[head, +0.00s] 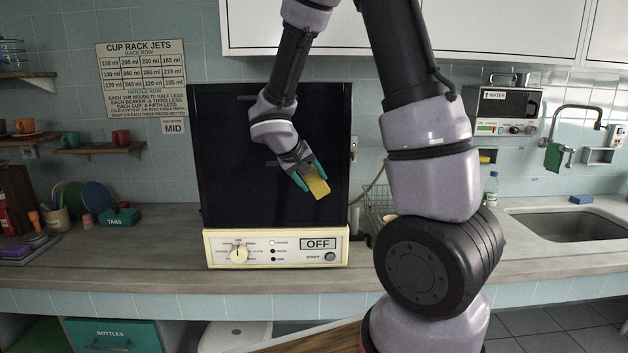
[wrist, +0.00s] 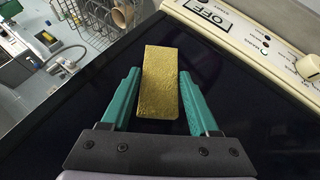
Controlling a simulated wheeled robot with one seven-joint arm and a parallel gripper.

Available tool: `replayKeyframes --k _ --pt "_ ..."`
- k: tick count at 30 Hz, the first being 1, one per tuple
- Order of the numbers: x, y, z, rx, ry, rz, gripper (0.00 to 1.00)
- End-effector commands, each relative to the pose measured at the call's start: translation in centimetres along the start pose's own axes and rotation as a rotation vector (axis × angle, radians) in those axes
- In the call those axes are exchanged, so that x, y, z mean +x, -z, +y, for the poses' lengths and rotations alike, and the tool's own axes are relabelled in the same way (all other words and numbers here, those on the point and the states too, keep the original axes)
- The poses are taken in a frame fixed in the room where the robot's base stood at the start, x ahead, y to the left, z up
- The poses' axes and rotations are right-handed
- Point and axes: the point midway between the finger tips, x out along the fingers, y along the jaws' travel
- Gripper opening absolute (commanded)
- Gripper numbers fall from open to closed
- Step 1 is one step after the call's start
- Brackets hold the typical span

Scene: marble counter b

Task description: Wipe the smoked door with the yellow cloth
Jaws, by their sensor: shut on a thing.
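The smoked door (head: 231,150) is a tall, dark, glossy panel above a cream control strip in the head view. It fills much of the wrist view as a dark surface (wrist: 255,108). My gripper (head: 310,178) is in front of the door's lower right part, with its green fingers shut on the yellow cloth (head: 319,186). In the wrist view the cloth (wrist: 160,85) is a flat yellow block between the two fingers. Its face lies close over the door; I cannot tell whether it touches the glass. My arm hides part of the door.
The control strip (head: 219,256) below the door has a knob (head: 239,254), lights and an OFF display (head: 318,244). A wire rack (head: 375,215) stands right of it, and a sink (head: 570,226) is farther right. Mugs and plates are at left. The counter left of the machine is mostly clear.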

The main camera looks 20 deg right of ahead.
Motion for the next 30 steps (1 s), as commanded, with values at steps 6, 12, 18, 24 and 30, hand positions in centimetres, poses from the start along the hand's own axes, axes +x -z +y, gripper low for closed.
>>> replayKeyframes --k 6,12,18,24,30 --pt "-0.9 0.7 -1.8 -0.003 0.003 0.003 0.0" --pt "-1.2 0.8 -2.4 -0.003 0.002 0.001 0.0" --pt "-1.7 1.4 -3.5 -0.003 0.002 0.002 0.0" --pt "-2.3 2.1 -4.9 -0.002 0.002 0.002 0.0" --pt "-2.6 2.4 -5.5 -0.003 0.003 0.004 0.0"
